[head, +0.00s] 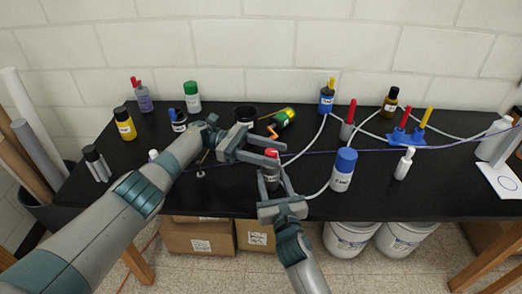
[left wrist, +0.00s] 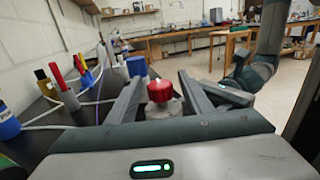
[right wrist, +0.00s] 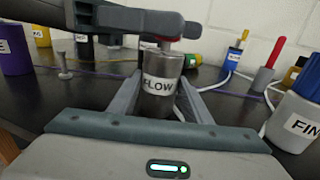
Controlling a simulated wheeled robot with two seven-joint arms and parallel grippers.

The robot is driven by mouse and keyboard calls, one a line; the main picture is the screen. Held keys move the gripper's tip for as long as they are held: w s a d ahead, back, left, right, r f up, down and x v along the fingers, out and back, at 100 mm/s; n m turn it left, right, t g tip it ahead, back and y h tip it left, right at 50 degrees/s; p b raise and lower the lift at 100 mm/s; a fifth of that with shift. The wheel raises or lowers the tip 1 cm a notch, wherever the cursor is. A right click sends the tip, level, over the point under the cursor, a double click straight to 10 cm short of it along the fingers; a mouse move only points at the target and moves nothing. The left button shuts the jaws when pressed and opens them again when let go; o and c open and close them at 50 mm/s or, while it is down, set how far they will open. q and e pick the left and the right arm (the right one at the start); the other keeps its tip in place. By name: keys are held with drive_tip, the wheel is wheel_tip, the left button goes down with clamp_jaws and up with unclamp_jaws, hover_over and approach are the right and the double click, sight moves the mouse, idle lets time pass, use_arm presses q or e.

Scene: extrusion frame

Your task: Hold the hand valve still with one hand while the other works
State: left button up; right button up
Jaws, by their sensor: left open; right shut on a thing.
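The hand valve (head: 270,181) is a grey cylinder with a red knob (head: 271,154) on top, standing upright near the table's front edge. Its body, labelled FLOW, shows in the right wrist view (right wrist: 159,85). My right gripper (head: 274,186) is shut on the valve's body, one finger on each side. My left gripper (head: 276,157) is open at knob height, with its fingers on either side of the red knob. In the left wrist view the knob (left wrist: 160,91) sits between the fingers, with gaps beside it.
A blue-capped white bottle (head: 343,170) stands close to the right of the valve. A small white bottle (head: 404,164) is farther right. Hoses and a purple cord (head: 352,151) run across the black table (head: 440,190). Several bottles stand along the back and left.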

sight(275, 151)
use_arm(q)
drive_tip(key=shift+v, duration=1.85)
drive_tip(key=shift+r, duration=0.1)
drive_tip(key=d+r+y, duration=0.1)
drive_tip(key=r+y, duration=0.1)
drive_tip(key=d+r+m+y, duration=0.1)
drive_tip(key=d+r+y, duration=0.1)
drive_tip(key=r+y, duration=0.1)
drive_tip(key=s+d+r+y, duration=0.1)
drive_tip(key=r+y, duration=0.1)
drive_tip(key=y, duration=0.1)
drive_tip(key=shift+d+r+m, duration=0.15)
drive_tip(key=shift+r+m, duration=0.1)
drive_tip(key=shift+m, duration=0.05)
wheel_tip(275, 151, up, 6)
drive_tip(key=n+t+y, duration=0.1)
drive_tip(key=t+y, duration=0.4)
drive_tip(key=y, duration=0.4)
drive_tip(key=shift+a+t, duration=0.4)
drive_tip(key=shift+a, duration=0.05)
wheel_tip(275, 151, down, 12)
drive_tip(key=shift+s+r, duration=0.1)
